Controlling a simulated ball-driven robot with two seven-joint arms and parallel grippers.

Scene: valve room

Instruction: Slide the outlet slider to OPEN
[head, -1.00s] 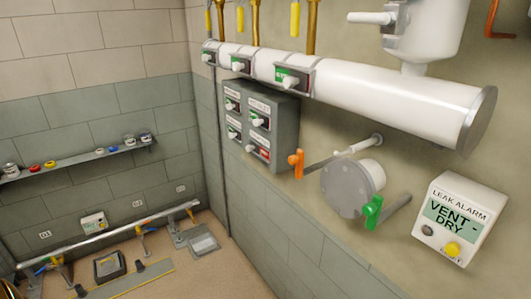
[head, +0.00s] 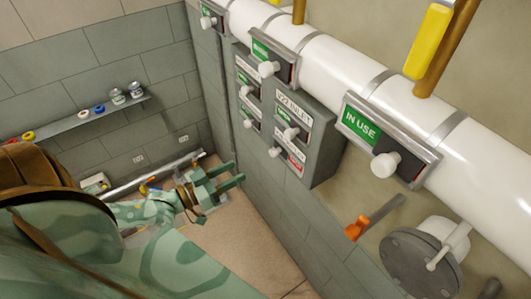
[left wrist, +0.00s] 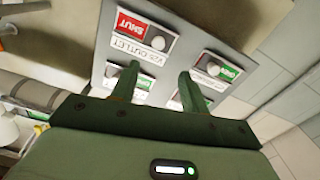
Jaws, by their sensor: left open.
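The outlet slider has a white knob (head: 275,152) and a red SHUT plate showing beside it, at the lower right of the grey panel (head: 323,150). In the left wrist view the panel appears upside down, with the outlet knob (left wrist: 158,43) next to the red SHUT plate (left wrist: 132,25) and above an OUTLET label (left wrist: 133,52). My left gripper (head: 240,171) is open and empty, left of and below the panel in the head view. In the left wrist view its two fingers (left wrist: 160,72) point at the panel, apart from the knob. My right gripper is not in view.
Other sliders on the panel include the inlet slider (head: 290,132). A white pipe (head: 328,62) with an IN USE slider (head: 385,150) runs above. An orange-handled lever (head: 357,228) and a round grey flange (head: 420,262) stand out from the wall at right.

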